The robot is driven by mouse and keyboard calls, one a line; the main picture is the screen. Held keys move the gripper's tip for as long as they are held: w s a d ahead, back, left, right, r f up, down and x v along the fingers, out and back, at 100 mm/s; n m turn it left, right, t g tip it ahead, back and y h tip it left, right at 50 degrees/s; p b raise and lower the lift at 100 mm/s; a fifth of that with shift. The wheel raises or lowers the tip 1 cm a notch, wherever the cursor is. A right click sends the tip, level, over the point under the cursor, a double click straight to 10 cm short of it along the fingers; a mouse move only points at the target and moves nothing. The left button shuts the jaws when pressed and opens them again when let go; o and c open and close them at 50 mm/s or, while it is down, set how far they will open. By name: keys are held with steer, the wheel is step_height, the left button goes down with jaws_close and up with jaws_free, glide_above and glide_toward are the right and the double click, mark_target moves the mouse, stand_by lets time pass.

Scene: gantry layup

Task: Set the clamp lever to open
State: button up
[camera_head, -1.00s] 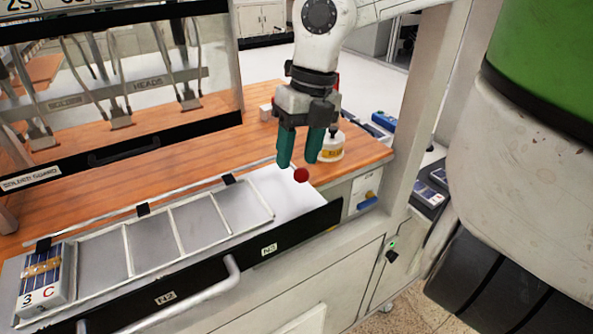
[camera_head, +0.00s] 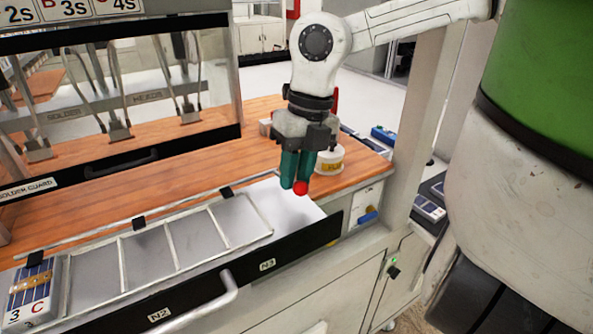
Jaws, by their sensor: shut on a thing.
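A red ball knob (camera_head: 300,188), which looks like the end of the clamp lever, shows at the right end of the tray, above the pale surface. The lever's shaft and pivot are not visible, so I cannot tell its setting. My gripper (camera_head: 297,178) points down with its two teal fingers close together, shut on the red knob at the fingertips.
A silver tray (camera_head: 122,247) with several empty compartments lies to the left, with a blue cell block (camera_head: 30,290) at its far left. A white tub with a yellow label (camera_head: 329,161) stands behind my gripper. A solder guard (camera_head: 120,155) rises at the back left.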

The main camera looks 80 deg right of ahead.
jaws_close()
steer(key=shift+w+d+r+g+y+p, duration=0.2)
steer(key=shift+r+g+y+p, duration=0.1)
steer(key=shift+r+y+p, duration=0.1)
steer(key=shift+w+d+r+g+y+p, duration=0.15)
steer(key=shift+r+g+y+p, duration=0.15)
steer(key=shift+r+y+p, duration=0.1)
steer(key=r+g+y+p, duration=0.1)
steer(key=w+d+r+g+y+p, duration=0.1)
steer(key=shift+w+d+m+y, duration=0.2)
steer(key=shift+d+m+y, duration=0.05)
steer(key=shift+m+y, duration=0.05)
steer(key=shift+w+d+r+g+y+p, duration=0.4)
steer(key=shift+w+d+g+y+p, duration=0.2)
steer(key=shift+g+y+p, duration=0.35)
steer(key=shift+w+d+r+g+y+p, duration=0.2)
steer(key=shift+w+d+g+y+p, duration=0.4)
steer(key=shift+y, duration=0.25)
steer(key=shift+d+m, duration=0.1)
steer(key=shift+m, duration=0.2)
steer(key=o, duration=0.8)
jaws_free()
steer(key=shift+s, duration=0.1)
steer(key=shift+d, duration=0.1)
